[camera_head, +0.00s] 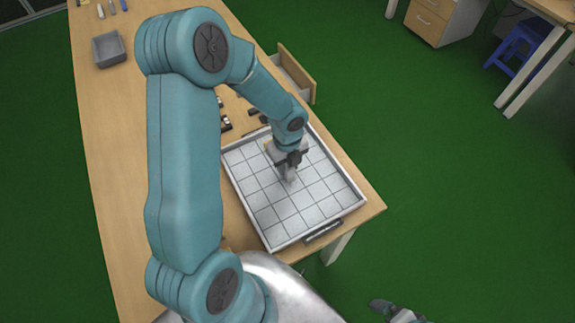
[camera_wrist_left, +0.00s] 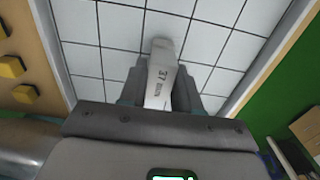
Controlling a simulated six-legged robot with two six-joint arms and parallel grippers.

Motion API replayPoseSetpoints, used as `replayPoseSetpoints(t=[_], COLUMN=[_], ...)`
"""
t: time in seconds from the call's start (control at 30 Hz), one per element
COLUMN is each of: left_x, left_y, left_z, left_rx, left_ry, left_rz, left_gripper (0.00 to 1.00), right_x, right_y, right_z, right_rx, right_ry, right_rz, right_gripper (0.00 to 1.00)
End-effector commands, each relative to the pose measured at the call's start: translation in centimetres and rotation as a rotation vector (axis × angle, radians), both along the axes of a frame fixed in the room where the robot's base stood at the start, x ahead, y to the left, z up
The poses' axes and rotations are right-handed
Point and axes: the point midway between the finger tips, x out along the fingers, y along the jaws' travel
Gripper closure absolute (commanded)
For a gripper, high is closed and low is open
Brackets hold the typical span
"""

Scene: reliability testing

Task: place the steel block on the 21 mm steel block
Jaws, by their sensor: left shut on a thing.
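My left gripper (camera_head: 289,166) is low over the white gridded tray (camera_head: 263,213) in the head view. In the left wrist view the left gripper (camera_wrist_left: 159,85) is shut on a pale steel block (camera_wrist_left: 160,75) with a printed "37" on its face. The block extends past the fingertips toward the tray surface; I cannot tell whether it touches anything below. I cannot make out the 21 mm steel block with certainty in either view. My right gripper (camera_head: 398,312) is partly in view at the bottom right of the head view, beyond the table, and its opening is unclear.
The tray lies on a wooden table (camera_head: 105,150) near its right end. Small dark parts (camera_head: 225,123) lie behind the tray, and a grey bin (camera_head: 109,49) stands at the back left. An open drawer (camera_head: 296,72) juts out at the far side. Much of the tray is bare.

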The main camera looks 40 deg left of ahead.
Motion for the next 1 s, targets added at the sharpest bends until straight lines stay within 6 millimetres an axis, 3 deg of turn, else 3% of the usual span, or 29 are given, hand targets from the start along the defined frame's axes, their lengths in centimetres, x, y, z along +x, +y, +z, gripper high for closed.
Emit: replayPoseSetpoints(t=[0.43,0.47,0.53,0.83,1.0], left_x=[0.0,0.0,0.0,0.0,0.1], left_y=[0.0,0.0,0.0,0.0,0.0], left_z=[-1.1,-1.1,-1.0,-0.8,1.2], left_rx=[0.000,0.000,0.000,0.000,0.002], left_ry=[-0.002,-0.001,-0.001,-0.001,-0.006], left_rz=[0.000,0.000,0.000,0.000,0.001], left_gripper=[1.00,0.65,0.42,0.42,0.42], right_x=[0.0,0.0,0.0,0.0,0.0], right_y=[0.0,0.0,0.0,0.0,0.0], right_z=[-0.5,-0.5,-0.4,-0.2,0.3], right_rx=[0.000,0.000,0.000,0.000,0.000], right_ry=[0.000,0.000,0.000,0.000,0.000], right_rz=[0.000,0.000,0.000,0.000,0.000], right_gripper=[0.00,0.00,0.00,0.00,0.00])
